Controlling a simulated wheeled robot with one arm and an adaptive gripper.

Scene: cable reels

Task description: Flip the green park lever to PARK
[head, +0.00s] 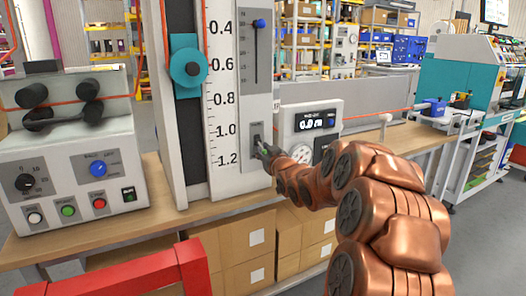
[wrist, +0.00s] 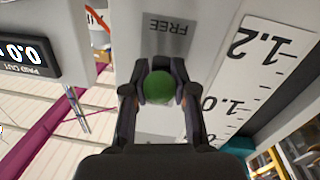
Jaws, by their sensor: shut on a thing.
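The green park lever's round knob (wrist: 158,87) sits between the two fingers of my gripper (wrist: 160,84) in the wrist view. The fingers are shut on it. A plate reading FREE (wrist: 168,35) is just beyond the knob, upside down in this view. In the head view my gripper (head: 263,152) is at the lever plate low on the grey panel, beside the scale's 1.2 mark. Only a sliver of green shows there, and the lever's shaft is hidden by the gripper. The PARK marking cannot be made out.
A vertical scale (head: 222,95) and a slider with a blue knob (head: 260,23) are above the lever. A display box (head: 313,122) stands close to the right of my gripper. A control box (head: 70,180) is at the left. A red frame (head: 150,273) is at the front.

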